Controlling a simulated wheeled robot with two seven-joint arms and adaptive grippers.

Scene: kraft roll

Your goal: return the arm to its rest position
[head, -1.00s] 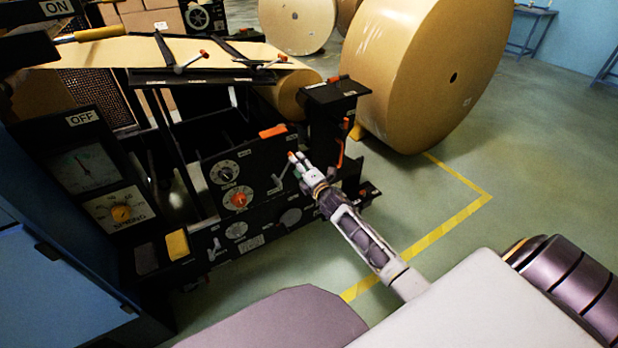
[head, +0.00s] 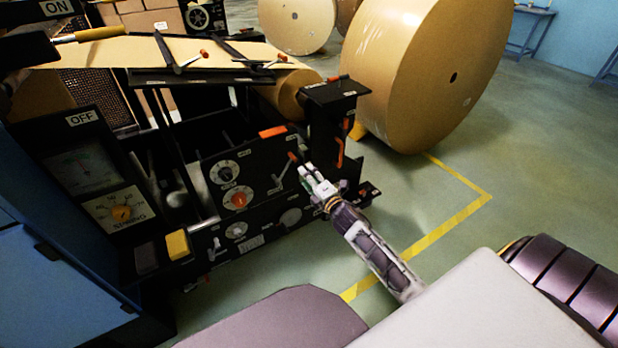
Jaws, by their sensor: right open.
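My right gripper (head: 306,171) is in the middle of the head view, at the end of my right arm (head: 375,250), which reaches up and left from the lower right. Its jaws are open, and I see nothing held in them. It is in front of the black control panel (head: 250,160), just right of a small lever with an orange tip (head: 291,156). Whether the fingers touch the lever is too small to tell. My left gripper is not in view.
The black machine with dials, including an orange knob (head: 239,199), fills the left. A large kraft roll (head: 420,80) stands behind at the right. Green floor with a yellow line (head: 455,222) is open on the right.

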